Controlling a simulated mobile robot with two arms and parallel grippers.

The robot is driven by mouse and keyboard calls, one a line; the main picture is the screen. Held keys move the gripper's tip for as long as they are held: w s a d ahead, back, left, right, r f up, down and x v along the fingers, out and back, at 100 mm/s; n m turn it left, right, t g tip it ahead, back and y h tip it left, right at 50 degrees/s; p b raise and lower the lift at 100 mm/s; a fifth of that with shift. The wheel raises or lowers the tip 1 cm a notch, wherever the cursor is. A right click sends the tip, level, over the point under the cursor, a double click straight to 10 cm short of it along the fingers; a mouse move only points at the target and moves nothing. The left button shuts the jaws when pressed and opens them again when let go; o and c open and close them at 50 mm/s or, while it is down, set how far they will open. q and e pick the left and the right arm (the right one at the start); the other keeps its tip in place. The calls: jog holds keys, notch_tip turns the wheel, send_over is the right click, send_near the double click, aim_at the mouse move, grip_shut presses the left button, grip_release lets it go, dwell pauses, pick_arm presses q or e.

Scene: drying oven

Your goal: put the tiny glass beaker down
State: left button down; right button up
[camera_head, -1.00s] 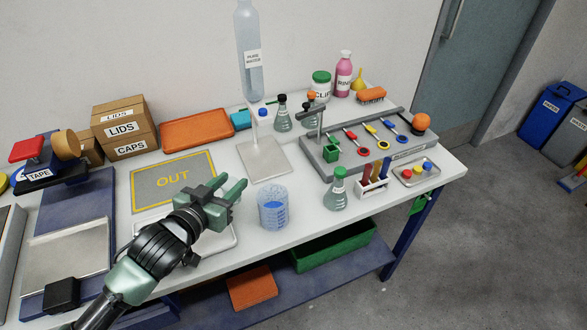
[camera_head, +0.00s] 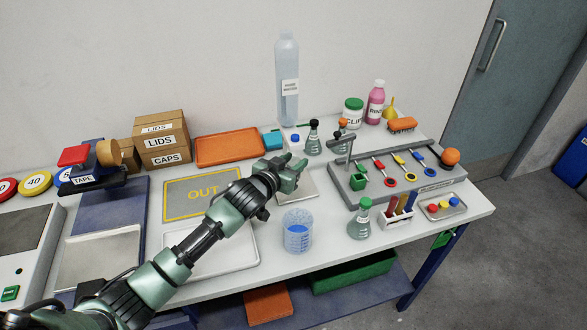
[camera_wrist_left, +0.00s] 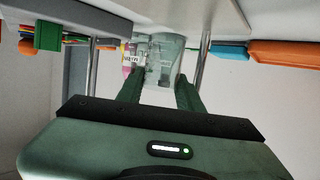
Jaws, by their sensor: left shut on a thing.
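My left gripper (camera_head: 293,172) reaches over the middle of the bench, above or in front of a pale square plate (camera_head: 305,192). In the left wrist view, its green fingers (camera_wrist_left: 159,92) are shut on the tiny glass beaker (camera_wrist_left: 160,60), a clear grey-green vessel between the tips. In the head view the fingers and wrist hide the beaker, and I cannot tell whether it touches the plate. My right gripper is not in view.
A larger beaker with blue contents (camera_head: 297,232) stands just in front of the gripper. A grey tool rack (camera_head: 400,185) is to the right, with a green-capped flask (camera_head: 360,220) before it. The OUT mat (camera_head: 180,208) is clear at left.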

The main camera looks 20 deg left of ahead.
pick_arm(q)
notch_tip(320, 180, down, 2)
jog(key=shift+s+f, duration=0.1)
jog(key=shift+f, duration=0.4)
jog(key=shift+f, duration=0.2)
jog(key=c, duration=0.9)
grip_release()
jog(key=shift+r, duration=0.1)
